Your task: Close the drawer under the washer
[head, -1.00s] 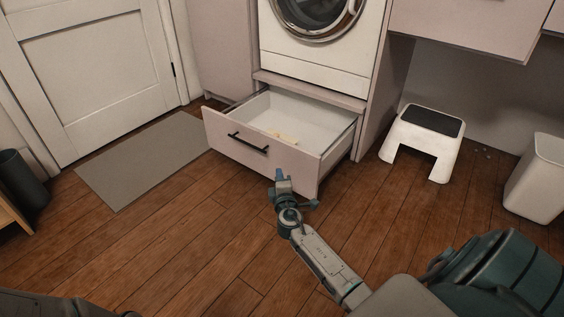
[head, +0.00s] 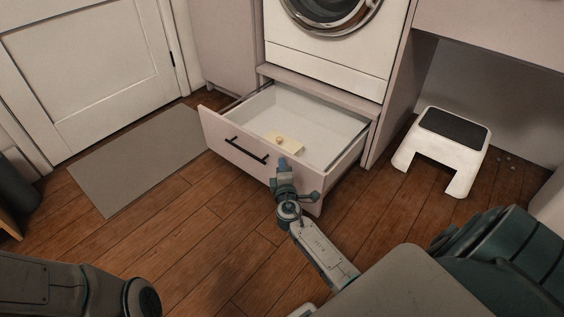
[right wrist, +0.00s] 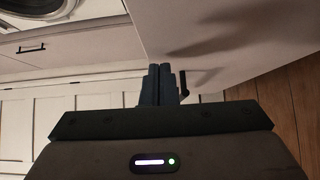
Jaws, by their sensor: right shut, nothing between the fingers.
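The drawer (head: 232,139) under the washer (head: 328,48) is pulled well out. Its front panel has a black bar handle (head: 246,151). Inside, on the pale bottom, lies a small yellowish item (head: 284,142). My right gripper (head: 282,163) is shut and empty, at the right part of the drawer front; whether it touches the panel I cannot tell. In the right wrist view the closed fingers (right wrist: 160,84) point at the pale panel, with a dark handle (right wrist: 183,82) just beyond them. My left arm shows at the lower left, but its gripper cannot be made out.
A white step stool (head: 445,148) with a dark top stands right of the drawer. A grey mat (head: 135,165) lies before the white door (head: 90,70) at left. The wooden floor (head: 180,245) in front is clear.

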